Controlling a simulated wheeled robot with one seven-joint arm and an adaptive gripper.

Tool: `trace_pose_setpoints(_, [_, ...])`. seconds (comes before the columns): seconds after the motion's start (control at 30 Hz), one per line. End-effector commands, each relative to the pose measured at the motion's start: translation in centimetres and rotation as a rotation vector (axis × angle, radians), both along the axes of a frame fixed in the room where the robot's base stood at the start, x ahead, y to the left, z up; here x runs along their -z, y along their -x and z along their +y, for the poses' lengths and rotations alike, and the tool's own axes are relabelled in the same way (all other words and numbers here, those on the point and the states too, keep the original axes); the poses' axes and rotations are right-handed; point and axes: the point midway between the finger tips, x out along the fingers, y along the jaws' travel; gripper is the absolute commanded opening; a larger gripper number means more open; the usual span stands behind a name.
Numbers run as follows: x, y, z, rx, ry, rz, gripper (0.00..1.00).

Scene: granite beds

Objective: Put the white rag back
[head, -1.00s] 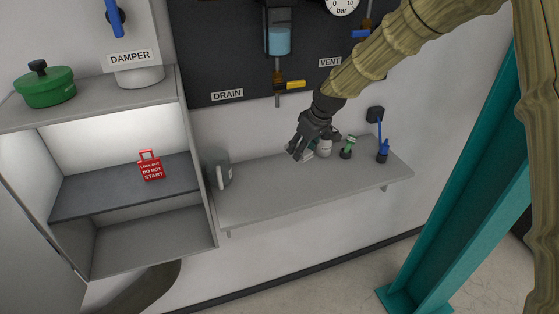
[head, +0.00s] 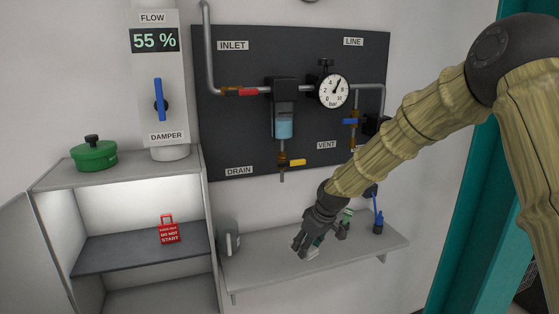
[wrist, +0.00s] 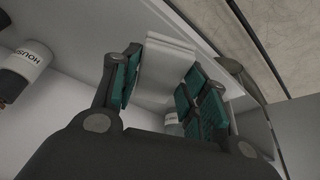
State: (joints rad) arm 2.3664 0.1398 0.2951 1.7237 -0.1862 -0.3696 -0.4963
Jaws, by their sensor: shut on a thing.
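My gripper (head: 304,243) is over the wall shelf (head: 270,268), left of the small green and blue items. In the wrist view its teal-padded fingers (wrist: 163,88) are closed on the white rag (wrist: 166,62), a pale folded piece standing up between the pads. In the head view the hand mostly hides the rag, with only a pale bit by the fingers. I cannot tell whether the rag touches the shelf.
A grey canister (head: 228,238) stands at the shelf's left end. A green item (head: 344,222) and a blue item (head: 378,222) stand to the right. The panel (head: 225,110) carries pipes and valves.

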Motion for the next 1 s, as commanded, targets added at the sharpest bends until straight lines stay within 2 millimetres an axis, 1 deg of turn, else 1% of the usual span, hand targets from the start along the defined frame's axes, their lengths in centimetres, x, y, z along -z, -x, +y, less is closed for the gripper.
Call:
trace_pose_setpoints(0.07, [-0.2, 0.1, 0.0, 0.001, 0.0, -0.003, 0.25])
trace_pose_setpoints(0.1, [0.3, 0.7, -0.2, 0.014, 0.001, 0.0, 0.25])
trace_pose_setpoints(0.27, [1.7, 2.2, -0.6, 0.062, 0.001, 0.001, 0.25])
trace_pose_setpoints(0.47, [3.8, 4.7, -1.6, 0.139, 0.003, 0.001, 0.25])
trace_pose_setpoints(0.57, [5.2, 6.6, -2.4, 0.192, 0.005, 0.001, 0.25])
trace_pose_setpoints(0.67, [7.2, 9.0, -3.4, 0.265, 0.007, 0.004, 0.25])
trace_pose_setpoints(0.8, [11.0, 13.5, -5.2, 0.402, 0.011, 0.006, 0.25])
trace_pose_setpoints(0.9, [13.3, 16.3, -6.4, 0.492, 0.009, 0.004, 0.25])
trace_pose_setpoints(1.0, [15.2, 18.5, -7.3, 0.565, 0.008, 0.004, 0.25])
